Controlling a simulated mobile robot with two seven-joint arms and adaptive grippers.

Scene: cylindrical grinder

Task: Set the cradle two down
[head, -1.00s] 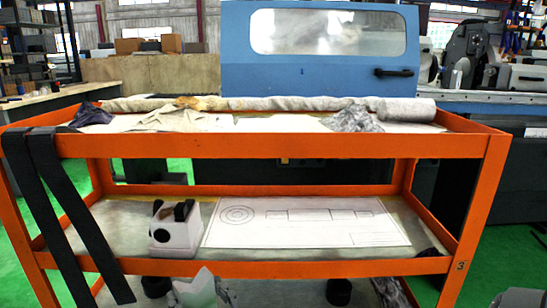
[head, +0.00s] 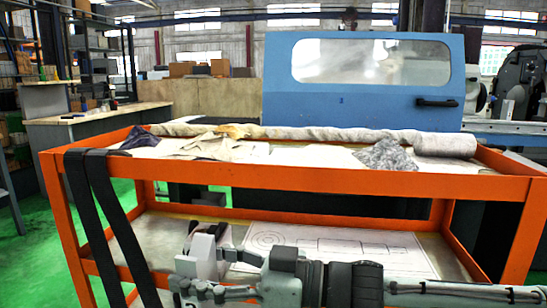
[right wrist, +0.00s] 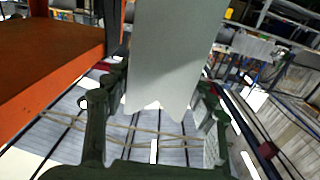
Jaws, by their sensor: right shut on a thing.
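The cradle (right wrist: 175,55) is a pale grey piece with a notched, zigzag end. In the right wrist view it stands between the two dark fingers of my right gripper (right wrist: 163,112), which is shut on it. In the head view my right gripper (head: 196,286) reaches in from the lower right, pointing left, in front of the orange cart's lower shelf. Pale shapes overlap at its tips there; I cannot tell cleanly where the cradle ends and the white block behind begins. My left gripper is not in view.
The orange cart (head: 330,180) has cloths (head: 205,147) and a rolled sheet (head: 440,144) on top. A drawing sheet (head: 345,240) lies on the lower shelf. Black straps (head: 108,215) hang at the cart's left. A blue machine door (head: 370,105) stands behind.

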